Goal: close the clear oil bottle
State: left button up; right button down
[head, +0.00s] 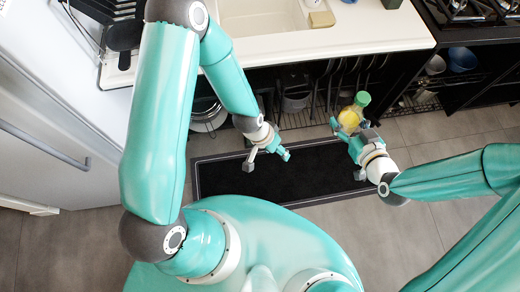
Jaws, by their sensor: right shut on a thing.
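The clear oil bottle (350,119) holds yellow oil and has a green cap (362,99) at its upper right end. My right gripper (352,129) is shut on the bottle's body and holds it above the floor, in front of the counter. The bottle looks tilted in this view. Whether the cap sits fully closed is too small to tell. My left gripper (267,162) has its fingers spread and is empty, to the left of the bottle and apart from it.
The white counter (375,33) with a sink (262,14) runs along the back. A gas hob (462,12) is at the top right. Open shelves below hold pots and utensils. A dark mat (308,178) lies on the floor below the grippers. A white fridge stands at left.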

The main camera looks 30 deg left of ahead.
pick_arm(q)
jog(key=s+a+f+n+g, duration=0.1)
jog(key=s+f+n, duration=0.1)
jog(key=s, duration=0.6)
jog(key=shift+a+f+n, duration=0.15)
jog(key=shift+a+n, duration=0.05)
jog(key=shift+n, duration=0.5)
pick_arm(e)
jog(key=shift+r, duration=0.1)
